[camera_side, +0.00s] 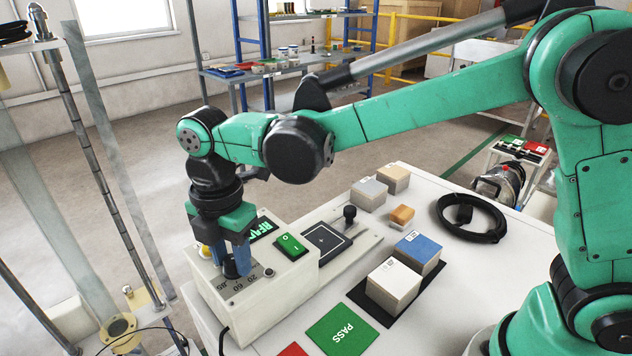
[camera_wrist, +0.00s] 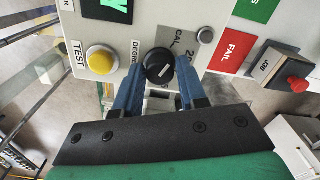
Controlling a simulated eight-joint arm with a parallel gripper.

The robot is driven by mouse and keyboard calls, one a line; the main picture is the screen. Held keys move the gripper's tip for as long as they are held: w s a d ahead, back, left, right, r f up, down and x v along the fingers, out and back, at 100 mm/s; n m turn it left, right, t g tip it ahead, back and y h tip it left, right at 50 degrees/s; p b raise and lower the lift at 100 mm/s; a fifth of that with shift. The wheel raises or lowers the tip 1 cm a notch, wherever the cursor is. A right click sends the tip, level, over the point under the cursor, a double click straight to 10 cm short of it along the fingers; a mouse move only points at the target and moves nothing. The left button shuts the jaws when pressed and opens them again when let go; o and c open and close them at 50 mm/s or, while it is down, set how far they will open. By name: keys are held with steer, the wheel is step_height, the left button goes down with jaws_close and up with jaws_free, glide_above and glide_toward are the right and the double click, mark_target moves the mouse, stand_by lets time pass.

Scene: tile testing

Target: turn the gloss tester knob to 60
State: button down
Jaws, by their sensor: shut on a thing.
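The gloss tester (camera_side: 255,285) is a pale box on the white bench, with a display, a green switch (camera_side: 290,244) and a dial marked 20, 60 and 85. Its black round knob (camera_side: 231,268) is partly hidden by my fingers in the side view. In the wrist view the knob (camera_wrist: 158,66) shows a short white line set diagonally; the dial numbers are mostly covered, so I cannot tell which one it points to. My gripper (camera_side: 236,260) points down with its blue fingers shut on the knob, one on each side, as the wrist view (camera_wrist: 160,80) shows.
A yellow TEST button (camera_wrist: 101,60) sits close beside the knob. Sample blocks, including a blue-topped one (camera_side: 418,246), stand right of the tester. A green PASS mat (camera_side: 342,331) and red FAIL mat (camera_wrist: 232,51) lie nearby. A coiled black cable (camera_side: 472,216) lies farther back.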

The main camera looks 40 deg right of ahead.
steer(key=m, duration=0.8)
steer(key=shift+m, duration=0.3)
steer(key=m, duration=0.8)
steer(key=shift+m, duration=0.6)
steer(key=shift+c, duration=2.4)
jaws_free()
